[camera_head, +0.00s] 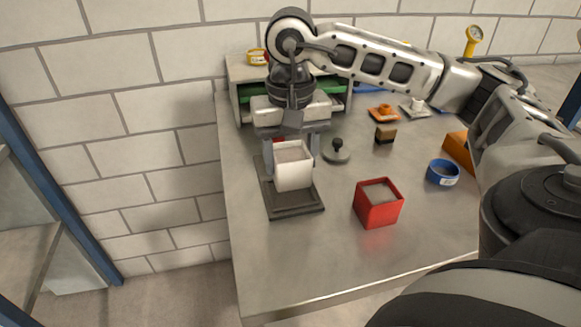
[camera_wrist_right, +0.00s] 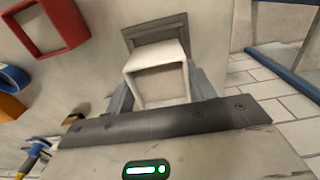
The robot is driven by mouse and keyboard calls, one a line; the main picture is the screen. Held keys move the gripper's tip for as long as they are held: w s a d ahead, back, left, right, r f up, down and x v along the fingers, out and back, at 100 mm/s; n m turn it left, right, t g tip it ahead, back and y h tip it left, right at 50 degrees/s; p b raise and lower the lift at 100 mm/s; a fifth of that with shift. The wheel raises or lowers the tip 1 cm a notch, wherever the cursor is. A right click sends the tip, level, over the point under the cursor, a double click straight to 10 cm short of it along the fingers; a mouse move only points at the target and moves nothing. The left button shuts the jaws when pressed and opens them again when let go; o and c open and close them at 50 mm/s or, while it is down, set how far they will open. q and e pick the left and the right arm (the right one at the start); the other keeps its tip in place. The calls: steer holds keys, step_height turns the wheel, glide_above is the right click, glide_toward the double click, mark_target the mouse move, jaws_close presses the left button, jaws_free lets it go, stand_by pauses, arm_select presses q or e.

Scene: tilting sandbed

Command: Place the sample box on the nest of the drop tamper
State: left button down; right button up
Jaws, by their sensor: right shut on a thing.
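A white open-topped sample box (camera_head: 293,176) with grey sand in it is held between the two fingers of my right gripper (camera_head: 292,152). In the right wrist view, the box (camera_wrist_right: 158,57) sits between the grey fingers of the right gripper (camera_wrist_right: 162,88). The dark grey plate (camera_head: 297,211), which looks like the nest of the drop tamper, lies on the table under and in front of the box. It also shows past the box in the right wrist view (camera_wrist_right: 153,26). The box seems to be above the plate; the gap is hard to judge. My left gripper is not seen.
A red box (camera_head: 378,212) with sand stands right of the plate. A shelf (camera_head: 236,92) stands at the back. The front table is clear.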

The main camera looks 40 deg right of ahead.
mark_target(290, 171)
steer(key=shift+f, duration=1.6)
steer(key=shift+f, duration=0.2)
steer(key=o, duration=1.2)
steer(key=shift+c, duration=0.2)
steer(key=shift+r, duration=0.1)
step_height(290, 171, up, 12)
steer(key=p, duration=0.1)
steer(key=shift+r, duration=0.15)
